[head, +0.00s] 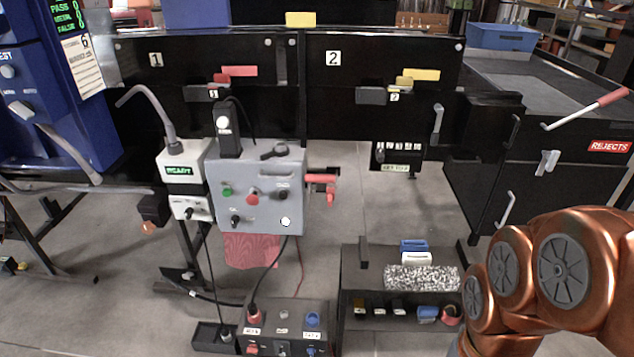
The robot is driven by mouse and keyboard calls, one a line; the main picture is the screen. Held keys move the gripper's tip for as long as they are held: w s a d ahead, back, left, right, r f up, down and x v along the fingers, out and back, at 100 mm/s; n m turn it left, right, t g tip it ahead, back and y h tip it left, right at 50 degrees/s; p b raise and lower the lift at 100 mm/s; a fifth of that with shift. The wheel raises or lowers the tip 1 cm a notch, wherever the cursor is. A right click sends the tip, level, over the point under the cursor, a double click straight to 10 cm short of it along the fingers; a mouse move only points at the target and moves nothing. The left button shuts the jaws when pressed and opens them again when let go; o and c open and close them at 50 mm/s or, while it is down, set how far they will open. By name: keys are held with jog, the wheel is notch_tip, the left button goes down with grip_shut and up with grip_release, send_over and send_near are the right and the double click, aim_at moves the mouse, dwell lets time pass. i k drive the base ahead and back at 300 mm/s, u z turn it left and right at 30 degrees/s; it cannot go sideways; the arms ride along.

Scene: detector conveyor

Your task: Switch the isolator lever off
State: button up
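A grey control box (262,215) hangs at the centre, with green, red and black controls on its face. On its right side sticks out a red lever-like handle (322,178), with a smaller red part hanging just below it. It looks like the isolator lever, but no label on it can be read. The handle lies about level, pointing right. My copper arm shows at the lower right, well apart from the box. My gripper is outside the view.
A white unit with a green display (182,172) and bent grey tube stands left of the box. A low black rack (350,300) and a socket box (285,318) stand below. A red-tipped rod (585,108) sticks up by the rejects bin. Open floor lies right of the red handle.

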aim_at(309, 178)
jog(key=k, duration=0.65)
jog(key=u, duration=0.95)
jog(key=i, duration=1.5)
jog(key=z, duration=0.2)
